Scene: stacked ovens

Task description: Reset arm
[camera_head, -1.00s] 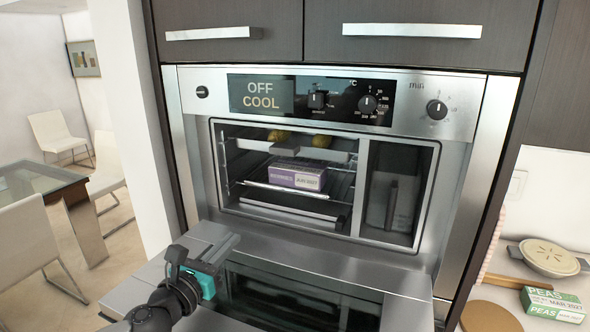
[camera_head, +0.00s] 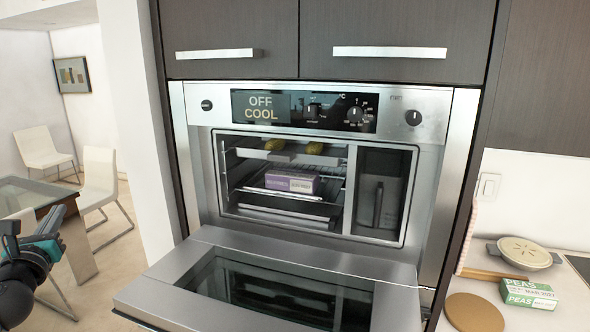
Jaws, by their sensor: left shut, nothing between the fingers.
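My left gripper (camera_head: 52,228) is at the lower left edge of the head view, shut and empty. It is left of the oven door and apart from it. The oven (camera_head: 318,108) is set into dark cabinets, and its display reads OFF COOL. Its door (camera_head: 210,262) is folded down, leaving the cavity open. A purple and white box (camera_head: 290,182) lies on the middle rack. Yellow-green round items (camera_head: 276,145) sit on the upper tray. My right gripper is out of view.
On the counter at the right are a green and white PEAS box (camera_head: 528,294), a lidded pot (camera_head: 525,254) and a round wooden board (camera_head: 474,313). A glass table (camera_head: 30,196) and white chairs (camera_head: 98,185) stand at the left. The floor between them and the oven looks clear.

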